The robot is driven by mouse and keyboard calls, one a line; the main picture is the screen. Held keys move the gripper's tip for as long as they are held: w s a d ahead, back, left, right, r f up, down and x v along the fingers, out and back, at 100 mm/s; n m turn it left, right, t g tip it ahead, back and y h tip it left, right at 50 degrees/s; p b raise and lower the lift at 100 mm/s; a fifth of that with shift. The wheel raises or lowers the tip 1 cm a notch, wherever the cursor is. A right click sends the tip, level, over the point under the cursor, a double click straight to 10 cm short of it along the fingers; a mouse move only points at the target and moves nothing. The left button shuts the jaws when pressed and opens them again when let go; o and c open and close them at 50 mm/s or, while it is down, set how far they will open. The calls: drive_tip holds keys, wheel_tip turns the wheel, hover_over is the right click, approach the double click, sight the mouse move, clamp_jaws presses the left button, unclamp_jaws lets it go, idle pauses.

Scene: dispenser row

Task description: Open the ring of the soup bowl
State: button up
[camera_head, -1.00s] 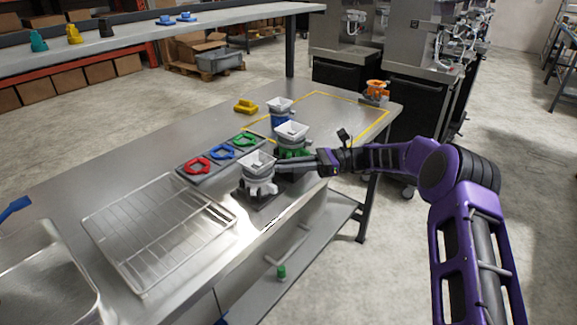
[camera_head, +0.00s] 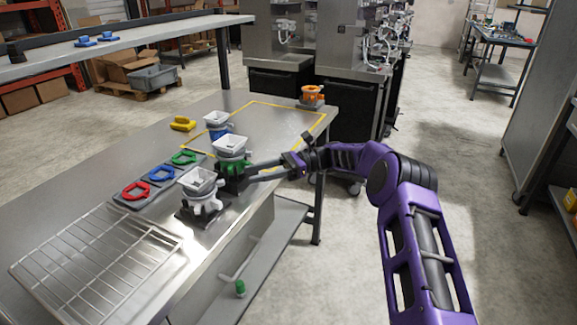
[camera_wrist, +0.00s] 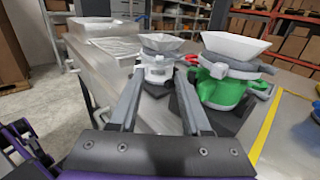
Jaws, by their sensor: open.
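No label marks a soup bowl; several dispensers with white square bowls on top stand on the steel table. The nearest is a white-bodied dispenser (camera_head: 202,192) on a dark base; it also shows between the fingers in the wrist view (camera_wrist: 158,66). Behind it stands a green-bodied dispenser (camera_head: 232,148), at the right in the wrist view (camera_wrist: 228,80), with a grey ring around its bowl. A blue-bodied dispenser (camera_head: 217,126) is farther back. My gripper (camera_head: 243,176) is open and empty beside the white and green dispensers; its fingers (camera_wrist: 160,95) point toward the white one. Contact cannot be told.
Red (camera_head: 137,190), blue (camera_head: 161,174) and green (camera_head: 184,158) rings lie on grey plates left of the dispensers. A wire rack (camera_head: 95,262) lies in front. A yellow part (camera_head: 182,124) and an orange dispenser (camera_head: 311,95) stand farther back. The yellow-outlined area is mostly clear.

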drive_tip(key=b+v, duration=0.1)
drive_tip(key=v, duration=0.9)
drive_tip(key=shift+b, duration=0.4)
drive_tip(key=shift+w+d, duration=0.1)
drive_tip(key=shift+d, duration=0.05)
